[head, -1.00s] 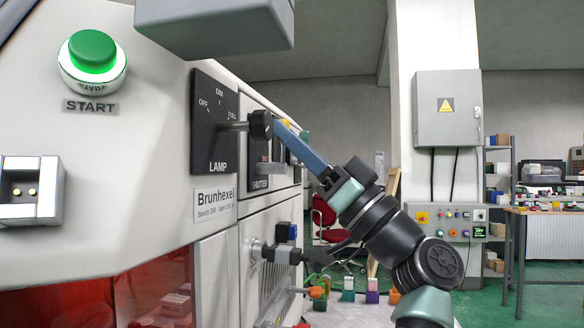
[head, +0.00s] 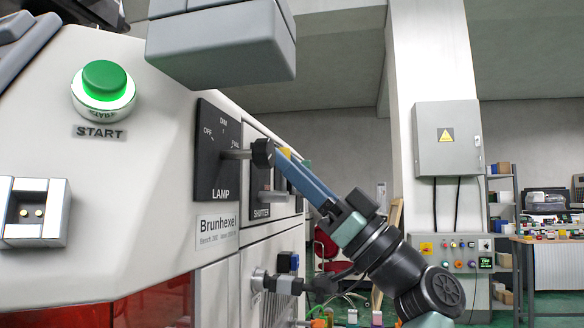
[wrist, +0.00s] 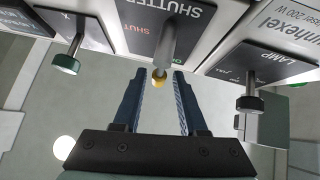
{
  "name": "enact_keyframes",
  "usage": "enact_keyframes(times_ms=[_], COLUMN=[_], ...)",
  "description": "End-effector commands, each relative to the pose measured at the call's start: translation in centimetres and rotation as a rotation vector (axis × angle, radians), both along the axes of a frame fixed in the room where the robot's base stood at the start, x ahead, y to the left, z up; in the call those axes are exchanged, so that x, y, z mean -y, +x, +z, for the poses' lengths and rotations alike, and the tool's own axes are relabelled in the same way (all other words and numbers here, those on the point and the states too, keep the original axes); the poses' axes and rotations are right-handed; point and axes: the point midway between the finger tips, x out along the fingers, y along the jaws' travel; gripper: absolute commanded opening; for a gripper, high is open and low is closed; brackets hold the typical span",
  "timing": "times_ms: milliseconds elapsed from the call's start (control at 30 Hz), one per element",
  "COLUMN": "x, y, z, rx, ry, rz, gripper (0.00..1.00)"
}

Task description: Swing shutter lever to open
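The shutter panel is black with a white SHUTTER label (head: 262,213); it also shows at the top of the wrist view, with red lettering beside the lever. I cannot tell whether either finger touches the lever. In the head view my gripper (head: 281,158) reaches up-left to the panel, and its fingers partly hide the panel and the lever's end.
The lamp panel (head: 217,160) is left of the shutter panel; its black-knobbed lever (head: 262,152) juts out close to my fingertips. In the wrist view the lamp knob (wrist: 250,102) is right of my fingers, and a green-tipped knob (wrist: 66,64) is left.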

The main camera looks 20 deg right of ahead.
Motion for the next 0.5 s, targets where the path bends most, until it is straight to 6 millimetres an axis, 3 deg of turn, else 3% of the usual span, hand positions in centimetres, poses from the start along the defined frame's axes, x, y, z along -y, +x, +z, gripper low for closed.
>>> enact_keyframes(times_ms=[333,500], x=[0.1,1.1], y=[0.0,-0.9], z=[-0.1,-1.4], rx=[-0.002,-0.003], ry=[0.001,0.001], rz=[-0.001,-0.003], gripper=[0.52,0.52])
